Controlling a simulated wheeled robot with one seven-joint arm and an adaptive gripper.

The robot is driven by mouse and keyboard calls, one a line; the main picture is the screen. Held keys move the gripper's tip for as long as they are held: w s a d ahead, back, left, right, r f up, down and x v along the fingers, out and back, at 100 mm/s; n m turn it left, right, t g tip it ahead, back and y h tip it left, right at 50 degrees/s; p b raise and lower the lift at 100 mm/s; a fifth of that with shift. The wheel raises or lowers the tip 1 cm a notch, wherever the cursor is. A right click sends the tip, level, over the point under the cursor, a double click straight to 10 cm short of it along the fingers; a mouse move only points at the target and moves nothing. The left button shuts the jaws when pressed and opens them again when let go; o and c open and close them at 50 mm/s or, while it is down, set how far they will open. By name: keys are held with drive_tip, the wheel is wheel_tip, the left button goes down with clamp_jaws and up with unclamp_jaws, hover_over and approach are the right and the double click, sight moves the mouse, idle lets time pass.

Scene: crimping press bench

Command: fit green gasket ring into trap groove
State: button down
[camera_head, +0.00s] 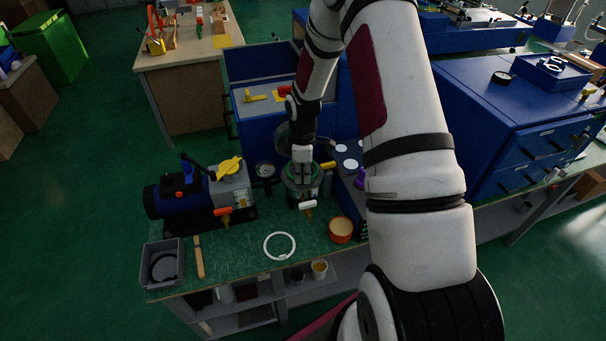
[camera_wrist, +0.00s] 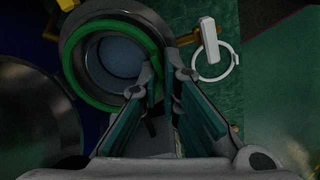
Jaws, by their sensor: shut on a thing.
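The green gasket ring (camera_wrist: 78,82) lies over the round mouth of the trap in the wrist view, around a blue-grey round bottom (camera_wrist: 120,57). My gripper (camera_wrist: 161,66) is shut on the right side of the ring, with one fingertip on each side of its wall. The trap body (camera_head: 303,191) stands on the bench in the head view, below my gripper (camera_head: 302,172). The ring looks close to the trap's rim (camera_wrist: 70,42). I cannot tell whether it sits in the groove or just above it.
A white ring (camera_head: 280,246) lies flat on the green bench top. A pump (camera_head: 190,192) stands left of the trap. A grey bin (camera_head: 163,265) and an orange-rimmed pot (camera_head: 341,229) stand near the front edge. A white-handled valve (camera_wrist: 208,38) juts from the trap.

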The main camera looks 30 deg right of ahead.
drive_tip(key=shift+f, duration=0.65)
idle(1.2)
drive_tip(key=shift+r, duration=0.2)
drive_tip(key=shift+r, duration=0.35)
drive_tip(key=shift+f, duration=0.4)
idle(1.2)
